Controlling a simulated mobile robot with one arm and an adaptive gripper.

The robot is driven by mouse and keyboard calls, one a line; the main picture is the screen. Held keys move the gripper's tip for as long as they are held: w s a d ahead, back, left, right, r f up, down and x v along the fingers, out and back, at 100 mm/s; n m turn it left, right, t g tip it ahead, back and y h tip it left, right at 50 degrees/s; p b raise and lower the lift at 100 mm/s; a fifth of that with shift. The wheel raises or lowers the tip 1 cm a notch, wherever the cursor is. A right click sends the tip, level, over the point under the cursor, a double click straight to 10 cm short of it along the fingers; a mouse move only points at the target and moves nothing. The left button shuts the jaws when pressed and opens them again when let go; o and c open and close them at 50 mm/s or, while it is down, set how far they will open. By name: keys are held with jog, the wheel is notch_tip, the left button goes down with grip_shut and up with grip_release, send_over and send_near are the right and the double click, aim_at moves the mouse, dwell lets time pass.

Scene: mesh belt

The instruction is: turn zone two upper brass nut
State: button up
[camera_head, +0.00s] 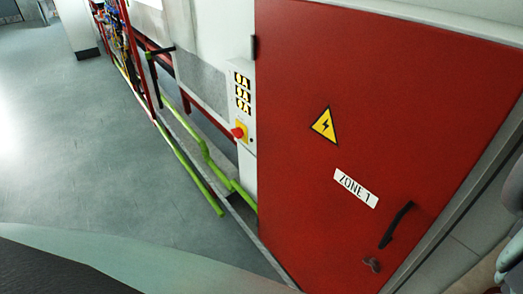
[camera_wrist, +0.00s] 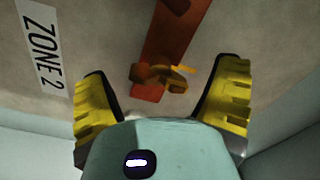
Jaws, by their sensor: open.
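In the wrist view, a small brass-coloured nut-like part (camera_wrist: 153,73) sits on the lower end of a red-orange bar (camera_wrist: 168,38). My gripper (camera_wrist: 162,70) is open, with one yellow ridged finger to the left of the brass part and one to the right. Neither finger touches it, and I cannot tell the remaining depth. A white "ZONE 2" label (camera_wrist: 42,45) is on the pale panel at the left. Whether this is the upper nut cannot be told. The head view does not show the nut or the fingers.
In the head view, a red "ZONE 1" cabinet door (camera_head: 400,120) with a black handle (camera_head: 396,225) fills the right. A control box with a red knob (camera_head: 239,132) and green pipes (camera_head: 190,172) stand left of it. Open grey floor (camera_head: 80,140) lies at the left.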

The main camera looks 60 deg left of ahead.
jog(key=n+p, duration=0.1)
jog(key=n, duration=0.2)
jog(key=shift+a+r+p, duration=0.1)
jog(key=shift+a+p, duration=0.05)
jog(key=shift+p, duration=0.15)
jog(key=shift+a+n, duration=0.1)
jog(key=shift+n, duration=1.1)
jog(key=shift+d, duration=0.2)
